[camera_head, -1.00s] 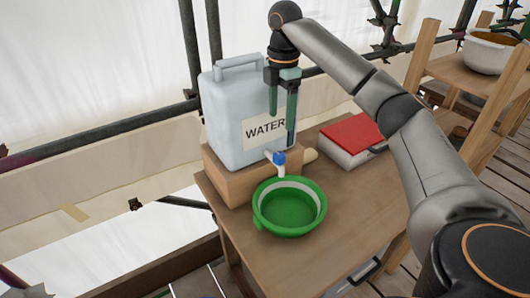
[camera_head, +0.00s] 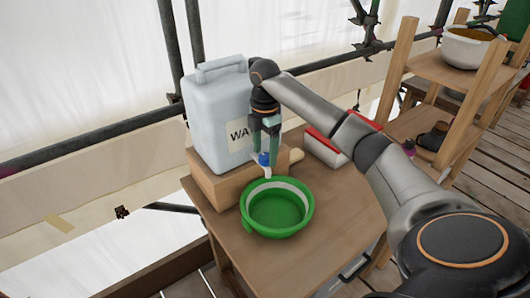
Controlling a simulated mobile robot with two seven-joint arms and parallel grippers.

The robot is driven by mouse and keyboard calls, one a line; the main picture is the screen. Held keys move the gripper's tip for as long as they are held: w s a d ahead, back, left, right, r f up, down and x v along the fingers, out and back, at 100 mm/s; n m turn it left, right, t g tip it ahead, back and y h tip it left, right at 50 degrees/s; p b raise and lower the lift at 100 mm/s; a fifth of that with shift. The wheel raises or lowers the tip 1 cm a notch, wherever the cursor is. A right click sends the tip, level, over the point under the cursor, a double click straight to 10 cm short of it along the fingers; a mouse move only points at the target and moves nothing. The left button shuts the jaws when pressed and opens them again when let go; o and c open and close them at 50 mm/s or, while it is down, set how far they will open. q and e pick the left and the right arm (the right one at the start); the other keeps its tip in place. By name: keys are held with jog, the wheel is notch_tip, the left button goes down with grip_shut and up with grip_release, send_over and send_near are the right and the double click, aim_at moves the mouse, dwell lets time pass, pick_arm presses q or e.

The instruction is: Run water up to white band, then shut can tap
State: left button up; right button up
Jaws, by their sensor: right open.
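The pale water can (camera_head: 215,112) stands on a wooden block (camera_head: 222,188) on the table, its label partly hidden by my arm. Its tap (camera_head: 265,161) has a blue top and a white spout above the green bowl (camera_head: 277,222). The bowl has a white band (camera_head: 256,203) inside, below its rim. I cannot tell whether it holds water, and I see no clear stream. My right gripper (camera_head: 261,154) points down, open, with its fingers around or just beside the blue tap top; contact is unclear. My left gripper is not in view.
A red-topped box (camera_head: 325,150) lies on the table (camera_head: 340,215) behind my right arm. A wooden shelf (camera_head: 440,72) with a white pot (camera_head: 468,48) stands at the right. Scaffold bars run behind the can. The table right of the bowl is clear.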

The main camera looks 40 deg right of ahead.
jog(key=shift+f, duration=0.55)
grip_shut()
